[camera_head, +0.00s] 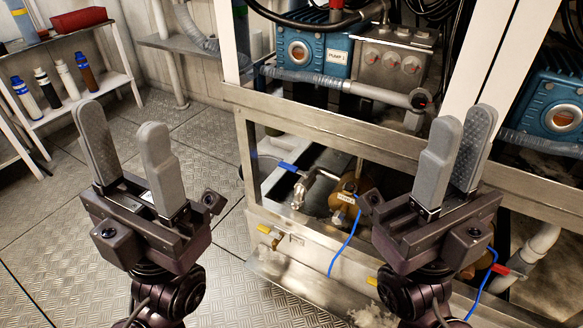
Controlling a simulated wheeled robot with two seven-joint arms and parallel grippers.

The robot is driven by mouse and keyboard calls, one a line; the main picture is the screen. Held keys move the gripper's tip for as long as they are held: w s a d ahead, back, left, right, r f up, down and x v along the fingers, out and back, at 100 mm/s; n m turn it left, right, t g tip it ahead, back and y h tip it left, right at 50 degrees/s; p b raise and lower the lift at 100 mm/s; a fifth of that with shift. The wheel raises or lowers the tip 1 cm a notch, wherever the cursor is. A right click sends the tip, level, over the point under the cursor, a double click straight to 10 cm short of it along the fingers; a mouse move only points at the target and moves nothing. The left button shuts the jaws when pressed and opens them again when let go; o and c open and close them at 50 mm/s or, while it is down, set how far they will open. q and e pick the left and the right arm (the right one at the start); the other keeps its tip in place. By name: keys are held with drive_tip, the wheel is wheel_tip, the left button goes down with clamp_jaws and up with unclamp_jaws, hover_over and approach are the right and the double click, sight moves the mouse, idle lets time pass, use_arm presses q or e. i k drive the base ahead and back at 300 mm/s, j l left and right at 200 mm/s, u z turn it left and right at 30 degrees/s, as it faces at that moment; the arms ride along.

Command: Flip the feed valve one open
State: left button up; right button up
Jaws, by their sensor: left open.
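Several small valve handles show low on the frame on the right. A blue lever (288,167) sits on metal pipework under the frame's middle rail. A yellow handle (264,229) is on the lower front rail beside a small label too small to read. I cannot tell which handle is feed valve one. My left gripper (123,122) is open and empty, fingers up, left of the frame and apart from every handle. My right gripper (466,118) is raised in front of the frame, with nothing seen in it. Its fingers overlap in this view, so its gap is unclear.
A blue pump (320,50) labelled PUMP 1 stands above the steel rail (330,122). Another blue pump (560,110) is at right. A red-handled valve (500,269) and blue cables hang low right. A bottle shelf (80,97) stands left. The left floor is clear.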

sight(290, 168)
drive_tip(key=i+j, duration=0.45)
drive_tip(key=j, duration=0.15)
drive_tip(key=i+j, duration=0.4)
drive_tip(key=j, duration=0.15)
drive_tip(key=i+j, duration=0.45)
drive_tip(key=j, duration=0.15)
drive_tip(key=i+j, duration=0.45)
drive_tip(key=j, duration=0.15)
drive_tip(key=i+j, duration=0.4)
drive_tip(key=j, duration=0.15)
drive_tip(key=z, duration=2.25)
